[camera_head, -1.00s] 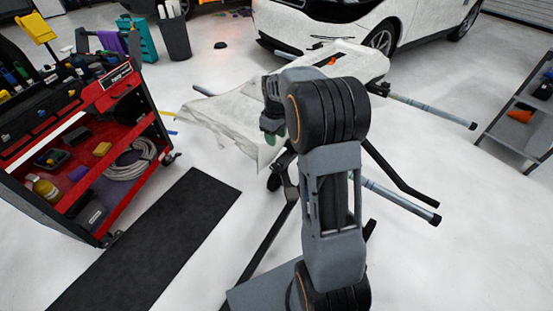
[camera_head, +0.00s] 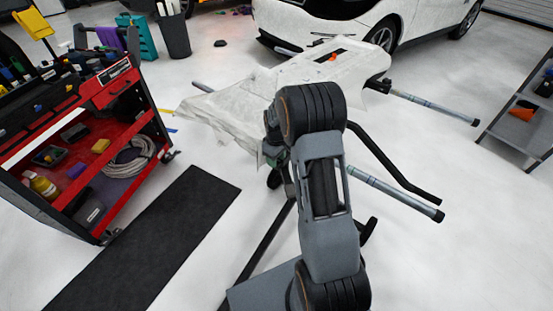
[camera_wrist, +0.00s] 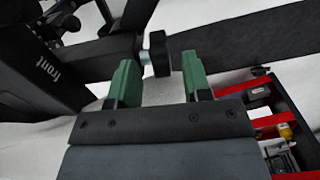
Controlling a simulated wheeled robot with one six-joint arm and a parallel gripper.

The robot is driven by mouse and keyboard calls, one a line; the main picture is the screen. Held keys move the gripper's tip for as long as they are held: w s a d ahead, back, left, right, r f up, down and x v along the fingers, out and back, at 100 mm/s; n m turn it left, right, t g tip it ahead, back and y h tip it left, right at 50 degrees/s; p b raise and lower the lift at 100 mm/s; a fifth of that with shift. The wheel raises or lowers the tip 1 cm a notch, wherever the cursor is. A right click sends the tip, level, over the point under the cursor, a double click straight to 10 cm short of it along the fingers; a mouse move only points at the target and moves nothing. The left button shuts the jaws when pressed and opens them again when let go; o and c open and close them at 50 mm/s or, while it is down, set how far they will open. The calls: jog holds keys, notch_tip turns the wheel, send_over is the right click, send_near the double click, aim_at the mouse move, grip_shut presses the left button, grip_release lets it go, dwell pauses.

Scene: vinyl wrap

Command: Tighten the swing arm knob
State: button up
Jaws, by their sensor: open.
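The swing arm knob (camera_wrist: 160,54) is a dark, ridged knob on a short shaft on the black stand frame (camera_wrist: 95,60). In the wrist view it sits just beyond my gripper (camera_wrist: 160,78), close to the left green finger and in line with the gap between the fingers. The gripper is open, with nothing held between the fingers. I cannot tell whether the left finger touches the knob. In the head view my arm hides the knob and most of the gripper; the stand (camera_head: 268,245) shows below and beside the arm.
A white-covered panel (camera_head: 235,105) lies on the stand. A red tool cart (camera_head: 130,85) stands at left, beside a black mat (camera_head: 150,240). A white car (camera_head: 345,20) is behind, a shelf (camera_head: 520,115) at right.

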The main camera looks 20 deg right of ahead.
jog(key=shift+f, duration=0.1)
jog(key=shift+c, duration=0.2)
grip_shut()
jog(key=shift+s+f+b, duration=0.1)
jog(key=shift+b, duration=0.3)
